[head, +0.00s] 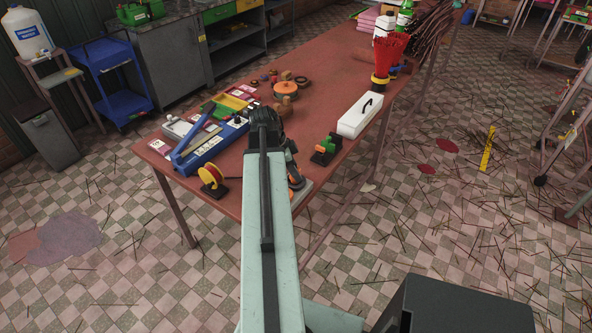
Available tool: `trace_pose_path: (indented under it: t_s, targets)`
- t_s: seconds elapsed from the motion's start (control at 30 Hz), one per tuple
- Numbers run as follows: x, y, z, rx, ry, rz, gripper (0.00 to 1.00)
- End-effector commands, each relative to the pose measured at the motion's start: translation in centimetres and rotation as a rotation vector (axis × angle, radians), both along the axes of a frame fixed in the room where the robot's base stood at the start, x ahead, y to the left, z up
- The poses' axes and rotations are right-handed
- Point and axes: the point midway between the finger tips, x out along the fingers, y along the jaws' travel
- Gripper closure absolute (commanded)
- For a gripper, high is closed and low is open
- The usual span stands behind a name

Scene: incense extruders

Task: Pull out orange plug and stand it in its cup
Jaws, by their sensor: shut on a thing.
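My arm reaches forward over the near edge of the brown table (340,92). My gripper (294,177) points down beside the arm, low over the table's near edge. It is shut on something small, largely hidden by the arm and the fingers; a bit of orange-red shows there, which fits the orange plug. A pale grey block (303,192) shows just below the fingers; I cannot tell whether the held thing touches it. I cannot make out for sure which thing is the plug's cup.
A green and orange piece on a dark base (326,148) and a white box with a black handle (360,115) stand to the right. A blue tool (210,146) and a yellow disc on a stand (212,178) lie left. An orange round pot (286,89) stands farther back.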

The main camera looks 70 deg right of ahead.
Motion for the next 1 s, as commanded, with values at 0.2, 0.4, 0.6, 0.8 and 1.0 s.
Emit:
trace_pose_path:
  t_s: [0.2, 0.4, 0.6, 0.8, 1.0]
  targets:
    - [0.0, 0.0, -0.6, 0.000, 0.000, 0.000, 1.00]
    - [0.0, 0.0, -0.9, 0.000, 0.000, 0.000, 0.64]
    - [0.0, 0.0, -0.8, 0.000, 0.000, 0.001, 0.42]
    - [0.0, 0.0, -0.7, 0.000, 0.000, 0.001, 0.42]
    - [0.4, 0.3, 1.0, 0.000, 0.000, 0.001, 0.42]
